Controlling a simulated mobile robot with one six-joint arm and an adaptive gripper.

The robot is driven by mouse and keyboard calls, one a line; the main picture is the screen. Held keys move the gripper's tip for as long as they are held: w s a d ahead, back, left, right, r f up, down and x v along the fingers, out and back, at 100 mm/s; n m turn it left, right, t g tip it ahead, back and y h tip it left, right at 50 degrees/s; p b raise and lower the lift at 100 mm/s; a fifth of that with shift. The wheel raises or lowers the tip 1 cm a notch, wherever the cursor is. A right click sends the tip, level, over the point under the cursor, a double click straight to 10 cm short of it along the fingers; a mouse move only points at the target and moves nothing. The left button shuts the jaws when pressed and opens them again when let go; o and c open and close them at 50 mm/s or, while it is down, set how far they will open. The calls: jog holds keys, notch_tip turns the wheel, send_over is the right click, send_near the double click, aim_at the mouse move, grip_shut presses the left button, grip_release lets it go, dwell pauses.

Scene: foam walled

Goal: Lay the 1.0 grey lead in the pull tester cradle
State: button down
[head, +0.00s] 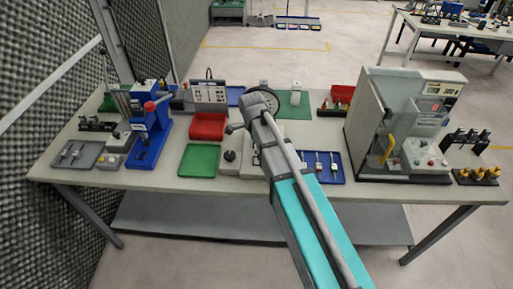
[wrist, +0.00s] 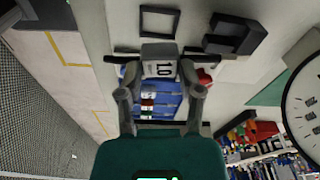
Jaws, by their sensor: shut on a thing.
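My gripper (wrist: 160,82) is shut on the 1.0 grey lead (wrist: 160,67) in the wrist view. The lead shows as a small pale grey block marked 1.0 between the fingertips; I cannot make out any wire. Beyond it are a dark open square frame (wrist: 160,8) and a dark grey notched block (wrist: 236,36), both apart from the lead. A large white dial (wrist: 306,108) is at the right edge. I cannot tell which part is the pull tester cradle. In the head view my arm covers the gripper and the lead, in front of a dial at the bench's middle.
The bench (head: 325,192) carries a blue press (head: 150,130) at left and a large grey machine (head: 390,125) at right. A foam wall (head: 45,110) stands at left.

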jog(key=shift+m, duration=0.3)
jog(key=shift+m, duration=0.6)
jog(key=b, duration=0.4)
send_over(258, 161)
jog(key=shift+f, duration=2.15)
jog(key=shift+f+b, duration=0.7)
jog(key=shift+b, duration=0.15)
jog(key=shift+c, duration=0.9)
grip_release()
jog(key=shift+r, duration=0.1)
